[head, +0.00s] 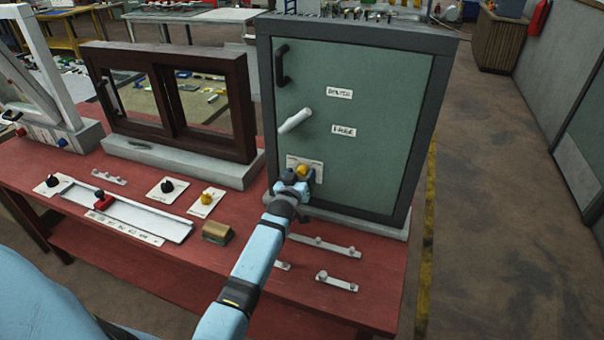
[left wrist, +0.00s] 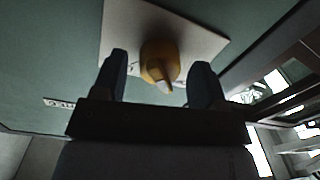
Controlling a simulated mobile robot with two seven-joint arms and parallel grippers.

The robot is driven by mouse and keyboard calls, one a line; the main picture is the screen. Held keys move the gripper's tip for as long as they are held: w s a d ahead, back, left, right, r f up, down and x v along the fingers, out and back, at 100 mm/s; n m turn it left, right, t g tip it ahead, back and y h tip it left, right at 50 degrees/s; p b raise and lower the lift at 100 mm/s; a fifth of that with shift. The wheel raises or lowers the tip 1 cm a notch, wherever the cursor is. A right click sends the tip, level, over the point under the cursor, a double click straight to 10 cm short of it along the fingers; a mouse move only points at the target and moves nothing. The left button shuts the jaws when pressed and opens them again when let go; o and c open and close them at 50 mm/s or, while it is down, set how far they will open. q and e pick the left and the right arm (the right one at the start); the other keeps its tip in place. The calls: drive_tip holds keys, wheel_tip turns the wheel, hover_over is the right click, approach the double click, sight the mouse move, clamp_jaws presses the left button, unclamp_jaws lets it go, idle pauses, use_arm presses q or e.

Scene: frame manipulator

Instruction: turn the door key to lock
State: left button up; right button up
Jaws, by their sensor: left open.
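The door key is a yellow knob-like key (head: 303,171) on a pale plate (head: 318,168), low on the left side of the green cabinet door (head: 365,110). My left gripper (head: 292,183) is at the plate and partly hides the key in the head view. In the left wrist view the yellow key (left wrist: 159,62) shows between my left gripper's two dark fingers (left wrist: 160,80). The fingers stand apart with gaps on both sides of the key. The plate (left wrist: 190,30) lies behind it. My right gripper is not in view.
A white lever handle (head: 295,121) and a dark pull handle (head: 281,64) are on the door above the plate. A brown-framed window (head: 170,95) stands to the left. Knobs, a slider track (head: 125,212) and small pegged rails (head: 325,246) lie on the red table (head: 190,262).

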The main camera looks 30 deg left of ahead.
use_arm(q)
drive_tip(key=shift+s+r, duration=0.1)
drive_tip(key=shift+s, duration=0.1)
drive_tip(key=shift+c, duration=1.3)
drive_tip(key=c, duration=0.7)
drive_tip(key=shift+o, duration=0.2)
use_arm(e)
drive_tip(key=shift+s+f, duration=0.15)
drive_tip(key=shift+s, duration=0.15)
